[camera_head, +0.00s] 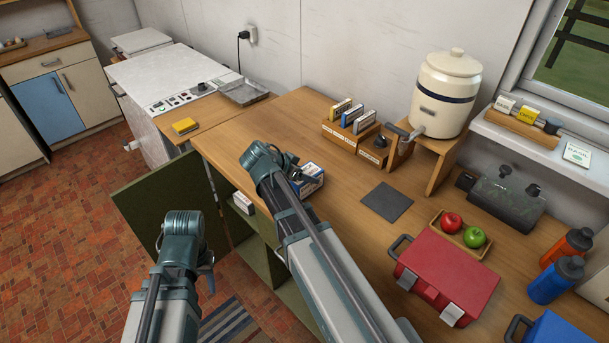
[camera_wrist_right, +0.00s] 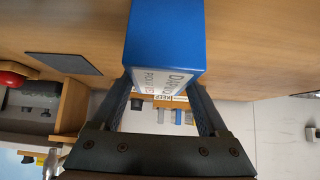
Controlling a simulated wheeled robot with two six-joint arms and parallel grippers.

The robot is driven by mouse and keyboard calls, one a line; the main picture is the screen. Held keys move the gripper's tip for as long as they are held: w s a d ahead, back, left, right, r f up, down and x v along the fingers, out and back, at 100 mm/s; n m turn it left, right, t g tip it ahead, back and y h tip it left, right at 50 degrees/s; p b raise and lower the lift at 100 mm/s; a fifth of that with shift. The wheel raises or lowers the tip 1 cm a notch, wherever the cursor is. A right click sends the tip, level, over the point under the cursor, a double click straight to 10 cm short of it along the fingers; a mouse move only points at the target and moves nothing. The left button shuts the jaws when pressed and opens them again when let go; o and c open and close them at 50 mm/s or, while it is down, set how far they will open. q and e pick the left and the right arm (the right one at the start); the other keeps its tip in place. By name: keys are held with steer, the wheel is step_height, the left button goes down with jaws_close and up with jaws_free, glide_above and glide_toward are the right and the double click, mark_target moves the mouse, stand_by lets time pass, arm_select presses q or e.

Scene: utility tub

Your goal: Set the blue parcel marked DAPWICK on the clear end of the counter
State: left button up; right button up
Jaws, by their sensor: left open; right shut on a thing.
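The blue parcel (camera_wrist_right: 165,35) is between the fingers of my right gripper (camera_wrist_right: 163,82). Its white label shows part of the name, starting "DAP". In the head view the parcel (camera_head: 311,182) shows beside my right gripper (camera_head: 292,166), partly hidden by my right arm. I cannot tell whether it touches the counter. The wooden counter (camera_head: 330,205) has a bare stretch at its left end. My left gripper (camera_head: 208,275) hangs in front of the counter, low and empty, near the open green cupboard door.
A wooden rack (camera_head: 348,140) of small boxes stands against the wall beside a crock (camera_head: 444,95) on a stand. A dark mat (camera_head: 387,201), a red toolbox (camera_head: 444,275) and a fruit tray (camera_head: 440,226) lie to the right. The green door (camera_head: 160,195) stands open below.

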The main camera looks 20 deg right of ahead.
steer(key=shift+f, duration=0.2)
steer(key=o, duration=1.5)
steer(key=shift+r, duration=0.1)
steer(key=shift+a+r+p, duration=0.2)
steer(key=shift+r+p, duration=0.25)
steer(key=shift+r, duration=0.05)
steer(key=p+v, duration=0.7)
steer(key=v, duration=0.3)
steer(key=s+a+f+n+g+y, duration=0.1)
steer(key=s+a+n+y, duration=0.1)
steer(key=s+a+n, duration=0.3)
steer(key=s+a+f+n+g+y, duration=0.1)
steer(key=s+a+f+n+y, duration=0.1)
steer(key=s+a+n, duration=0.4)
steer(key=s+a+f+n+g+y, duration=0.1)
steer(key=s+a+f+n+y, duration=0.1)
steer(key=s+a+n, duration=0.3)
steer(key=shift+s+a+f+n+y+p, duration=0.25)
steer(key=shift+s+a+n+y+p, duration=0.2)
steer(key=shift+n+y, duration=0.4)
